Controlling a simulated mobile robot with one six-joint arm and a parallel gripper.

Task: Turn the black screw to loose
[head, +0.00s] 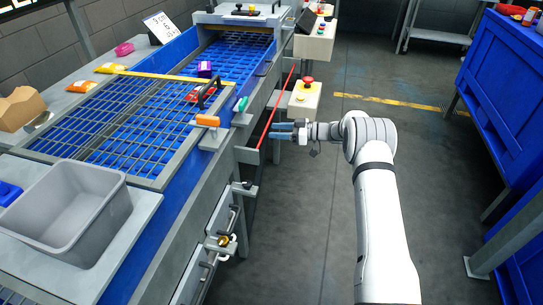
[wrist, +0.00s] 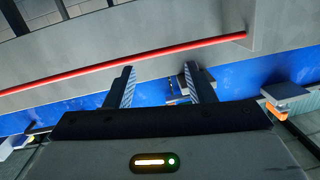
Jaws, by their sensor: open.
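My gripper (head: 282,132) is open and empty, held level beside the right side of the blue conveyor machine. In the head view its fingers point left at the red rod (head: 271,112) along the machine's side. In the wrist view the two fingers, with my gripper (wrist: 159,80) open, overlap the blue side panel (wrist: 240,78), with the red rod (wrist: 150,54) beyond. I cannot identify the black screw with certainty. A small dark fitting (wrist: 172,89) shows between the fingers, partly hidden by the right finger; whether it is the screw is unclear.
An orange-handled clamp (head: 207,121) and a green handle (head: 242,104) sit on the machine's edge. A control box with a red button (head: 305,98) stands just above my gripper. A grey bin (head: 72,205) is at the left.

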